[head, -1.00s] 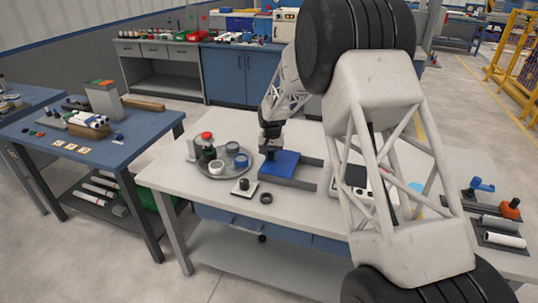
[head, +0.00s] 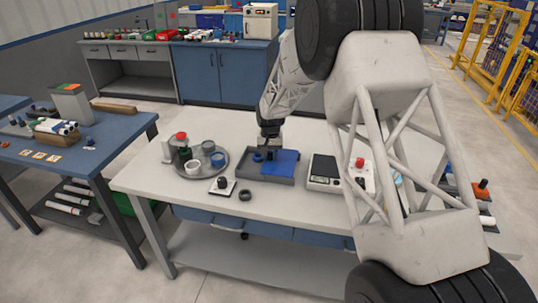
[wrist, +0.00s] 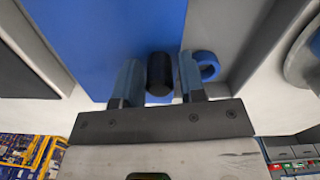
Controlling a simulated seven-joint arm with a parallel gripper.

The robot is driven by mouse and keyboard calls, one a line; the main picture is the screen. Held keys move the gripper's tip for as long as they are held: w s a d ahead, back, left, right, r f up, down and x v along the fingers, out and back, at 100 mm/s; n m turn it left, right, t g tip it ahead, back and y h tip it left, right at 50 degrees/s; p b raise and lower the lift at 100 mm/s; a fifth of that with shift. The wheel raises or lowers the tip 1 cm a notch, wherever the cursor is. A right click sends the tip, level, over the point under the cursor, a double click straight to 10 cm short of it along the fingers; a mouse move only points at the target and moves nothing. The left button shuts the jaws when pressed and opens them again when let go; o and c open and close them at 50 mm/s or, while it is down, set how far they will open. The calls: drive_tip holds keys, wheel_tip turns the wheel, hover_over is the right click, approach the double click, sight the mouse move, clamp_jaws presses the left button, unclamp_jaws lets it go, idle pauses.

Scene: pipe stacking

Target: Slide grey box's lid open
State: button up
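The grey box (head: 250,175) stands on the white table, left of its middle. Its blue lid (head: 283,161) lies over the box's right part, leaving the left part uncovered. A blue ring (head: 257,156) lies in the uncovered part; the wrist view also shows the ring (wrist: 207,66) beside my right-hand finger. A black knob (wrist: 160,73) stands on the blue lid (wrist: 85,35). My gripper (head: 270,143) is above the lid.
A round metal tray (head: 190,174) with several pots stands left of the box. A black ring (head: 245,195) and a small plate with a black knob (head: 222,184) lie in front. A white device (head: 324,172) stands just right of the box.

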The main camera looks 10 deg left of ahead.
drive_tip(key=shift+o, duration=1)
drive_tip(key=shift+r, duration=3.9)
